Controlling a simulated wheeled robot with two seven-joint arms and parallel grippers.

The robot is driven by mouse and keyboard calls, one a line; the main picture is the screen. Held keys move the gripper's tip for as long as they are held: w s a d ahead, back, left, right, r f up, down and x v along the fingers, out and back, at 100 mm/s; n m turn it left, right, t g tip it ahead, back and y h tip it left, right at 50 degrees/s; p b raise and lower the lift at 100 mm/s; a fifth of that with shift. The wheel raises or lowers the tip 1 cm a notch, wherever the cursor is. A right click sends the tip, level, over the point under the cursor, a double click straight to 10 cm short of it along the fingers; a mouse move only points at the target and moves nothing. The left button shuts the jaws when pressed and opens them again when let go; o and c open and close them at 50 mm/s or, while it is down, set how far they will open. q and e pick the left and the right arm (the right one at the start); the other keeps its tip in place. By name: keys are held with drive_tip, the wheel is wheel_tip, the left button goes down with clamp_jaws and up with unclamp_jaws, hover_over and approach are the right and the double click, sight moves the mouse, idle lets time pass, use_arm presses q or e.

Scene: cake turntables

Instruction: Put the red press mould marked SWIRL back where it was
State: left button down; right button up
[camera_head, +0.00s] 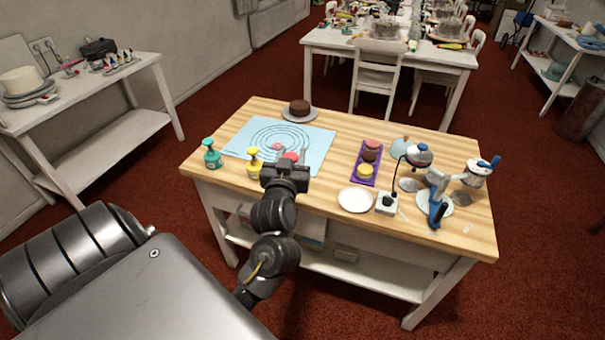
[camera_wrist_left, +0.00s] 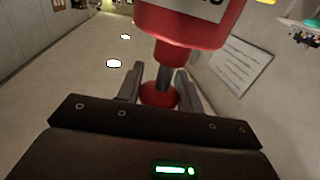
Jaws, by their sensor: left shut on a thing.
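My left gripper (camera_head: 290,164) is over the near part of the table, at the lower edge of the blue mat, shut on a red press mould (camera_head: 291,156). In the left wrist view the red press mould (camera_wrist_left: 190,25) fills the top, with its narrow neck between the fingers of the gripper (camera_wrist_left: 163,82). A white label with dark letters is cut off by the frame, so I cannot read it. A teal press mould (camera_head: 211,155) and a yellow press mould (camera_head: 254,163) stand left of the gripper. My right gripper is not in view.
The light blue mat (camera_head: 240,142) bears printed rings and a small pink piece (camera_head: 277,146). A brown cake (camera_head: 299,107) stands behind it. A purple tray (camera_head: 358,171), a white plate (camera_head: 354,201), a white socket box (camera_head: 387,206) and a blue-handled device (camera_head: 437,205) take up the right side.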

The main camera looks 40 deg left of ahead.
use_arm(q)
drive_tip(key=w+a+f+p, duration=0.1)
drive_tip(key=w+a+f, duration=0.5)
drive_tip(key=w+f, duration=0.6)
drive_tip(key=shift+f+p, duration=0.3)
drive_tip(key=shift+f, duration=0.05)
drive_tip(key=shift+f, duration=0.2)
drive_tip(key=c, duration=0.9)
unclamp_jaws()
drive_tip(key=shift+r, duration=0.15)
